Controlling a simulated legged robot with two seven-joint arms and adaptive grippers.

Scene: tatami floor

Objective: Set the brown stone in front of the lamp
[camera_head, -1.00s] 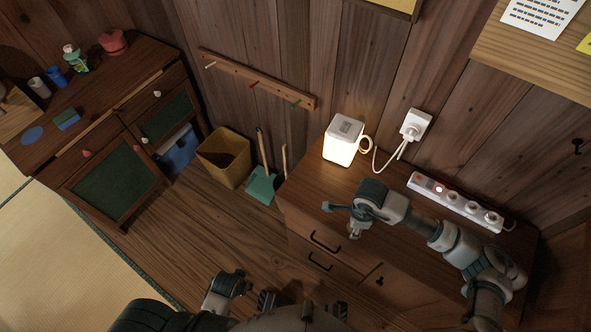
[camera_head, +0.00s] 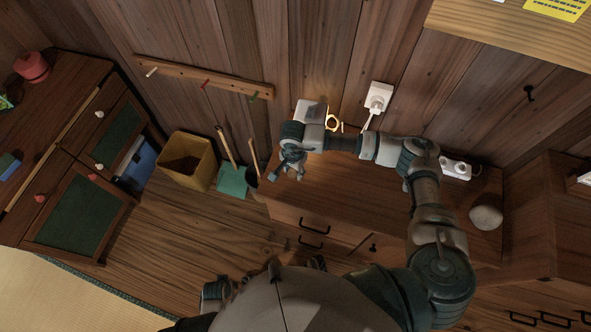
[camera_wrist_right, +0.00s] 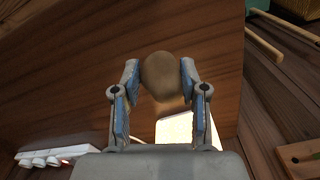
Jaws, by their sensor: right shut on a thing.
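The brown stone (camera_wrist_right: 162,77) is round and smooth; it sits between the fingertips of my right gripper (camera_wrist_right: 160,85) in the right wrist view. That gripper is shut on it. In the head view my right gripper (camera_head: 291,172) is over the left end of the cabinet top, just in front of the lamp (camera_head: 306,113); the stone is hidden there. The lamp is a lit white box, partly covered by my right wrist. Its bright side (camera_wrist_right: 174,129) shows close by in the wrist view. I cannot tell whether the stone touches the wood. My left gripper cannot be made out.
The cabinet top (camera_head: 385,200) is mostly bare. A pale grey stone (camera_head: 486,217) lies at its right end and a white power strip (camera_head: 457,168) along the back. A wall plug (camera_head: 378,98) is behind. A bin (camera_head: 187,160) and dustpan (camera_head: 232,181) stand left.

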